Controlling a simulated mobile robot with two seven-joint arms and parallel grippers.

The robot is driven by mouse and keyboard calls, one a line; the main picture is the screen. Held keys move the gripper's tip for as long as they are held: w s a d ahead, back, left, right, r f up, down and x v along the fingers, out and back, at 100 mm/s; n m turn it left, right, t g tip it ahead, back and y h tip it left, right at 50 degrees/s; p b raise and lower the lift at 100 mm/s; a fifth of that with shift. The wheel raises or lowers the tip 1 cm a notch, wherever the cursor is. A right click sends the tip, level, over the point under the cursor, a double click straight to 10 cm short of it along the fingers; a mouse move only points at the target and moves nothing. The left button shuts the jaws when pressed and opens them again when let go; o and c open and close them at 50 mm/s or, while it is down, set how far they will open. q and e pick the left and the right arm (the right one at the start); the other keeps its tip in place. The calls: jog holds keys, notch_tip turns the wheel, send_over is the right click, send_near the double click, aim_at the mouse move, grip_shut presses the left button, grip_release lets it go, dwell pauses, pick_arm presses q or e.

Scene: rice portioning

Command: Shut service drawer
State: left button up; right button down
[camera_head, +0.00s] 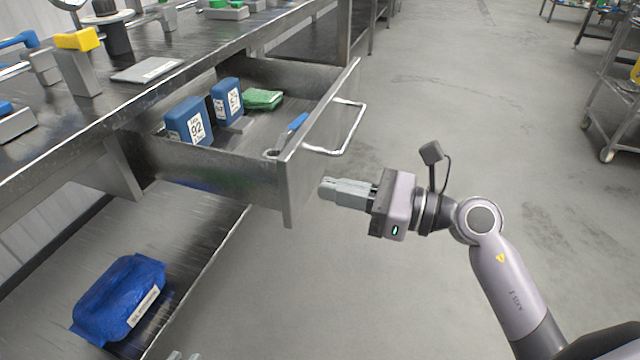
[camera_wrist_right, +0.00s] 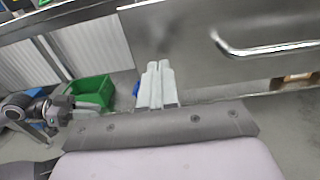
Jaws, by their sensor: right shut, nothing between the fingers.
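The service drawer (camera_head: 210,170) is pulled out from under the steel bench. Its front panel (camera_head: 312,125) bears a bar handle (camera_head: 350,132). The panel (camera_wrist_right: 195,45) and handle (camera_wrist_right: 265,50) also show in the right wrist view. My right gripper (camera_head: 326,188) is shut and empty, just outside the near end of the panel and below the handle. I cannot tell whether it touches the panel. Two pale tips of my left gripper (camera_head: 184,356) show at the bottom edge of the head view; the rest is out of frame.
The drawer holds blue boxes (camera_head: 188,120), a green cloth (camera_head: 262,99) and a blue-handled tool (camera_head: 297,122). A blue bag (camera_head: 118,297) lies on the lower shelf. A green bin (camera_wrist_right: 92,91) stands beyond. The floor right of the drawer is clear; a cart (camera_head: 618,110) stands far right.

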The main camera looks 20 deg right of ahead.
aim_at(300, 182)
jog(key=shift+x, duration=1.45)
pick_arm(q)
jog(key=shift+f, duration=0.1)
